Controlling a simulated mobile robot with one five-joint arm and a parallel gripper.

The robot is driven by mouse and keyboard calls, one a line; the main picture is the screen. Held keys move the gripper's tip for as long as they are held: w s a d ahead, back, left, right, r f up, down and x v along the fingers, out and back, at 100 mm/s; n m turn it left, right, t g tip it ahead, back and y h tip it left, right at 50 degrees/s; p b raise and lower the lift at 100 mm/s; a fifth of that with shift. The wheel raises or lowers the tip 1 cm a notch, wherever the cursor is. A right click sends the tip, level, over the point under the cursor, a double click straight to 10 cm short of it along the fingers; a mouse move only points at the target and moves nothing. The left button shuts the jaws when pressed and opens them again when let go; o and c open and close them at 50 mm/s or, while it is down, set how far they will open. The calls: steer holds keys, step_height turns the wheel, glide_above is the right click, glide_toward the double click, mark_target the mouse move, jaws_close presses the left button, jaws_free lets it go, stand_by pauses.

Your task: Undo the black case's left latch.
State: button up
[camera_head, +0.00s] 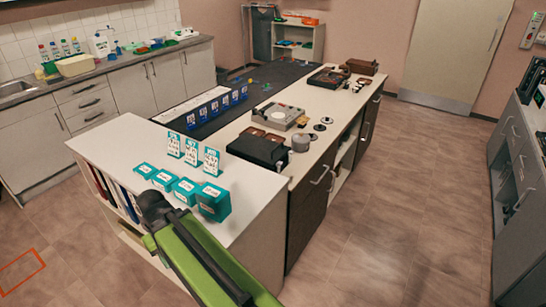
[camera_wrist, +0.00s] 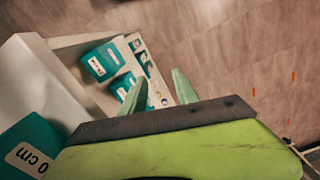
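A black case (camera_head: 258,148) lies on the near half of the long island counter in the head view, behind the teal boxes. Its latches are too small to make out. Another dark case (camera_head: 328,77) lies at the island's far end. I cannot tell which one is the task's case. My gripper (camera_wrist: 158,88) shows two pale green fingers spread apart with nothing between them in the wrist view. In the head view my arm reaches over the island's near end, short of the near black case. No black case shows in the wrist view.
Teal labelled boxes (camera_head: 214,201) and upright label cards (camera_head: 191,152) stand on the island's near end. A teal box (camera_wrist: 102,62) also shows in the wrist view. A grey device (camera_head: 278,116) and dark discs lie behind the near case. Floor right of the island (camera_head: 400,200) is clear.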

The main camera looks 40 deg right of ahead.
steer(key=shift+o, duration=0.8)
steer(key=shift+d+r, duration=0.1)
steer(key=shift+d, duration=0.2)
step_height(320, 180, up, 21)
steer(key=n+t+y+p, duration=0.1)
steer(key=n+t+p, duration=0.25)
steer(key=p, duration=1.55)
glide_above(281, 163)
steer(key=s+d, duration=0.2)
steer(key=s, duration=0.6)
steer(key=shift+m+t, duration=0.35)
steer(key=shift+m, duration=0.1)
steer(key=b+x, duration=1.5)
steer(key=x, duration=0.2)
steer(key=shift+w+a+b, duration=0.15)
steer(key=shift+w+b, duration=0.1)
steer(key=shift+b, duration=0.05)
steer(key=shift+w+a+f, duration=0.1)
steer(key=shift+w+f, duration=0.15)
steer(key=shift+f, duration=0.1)
steer(key=shift+r, duration=0.1)
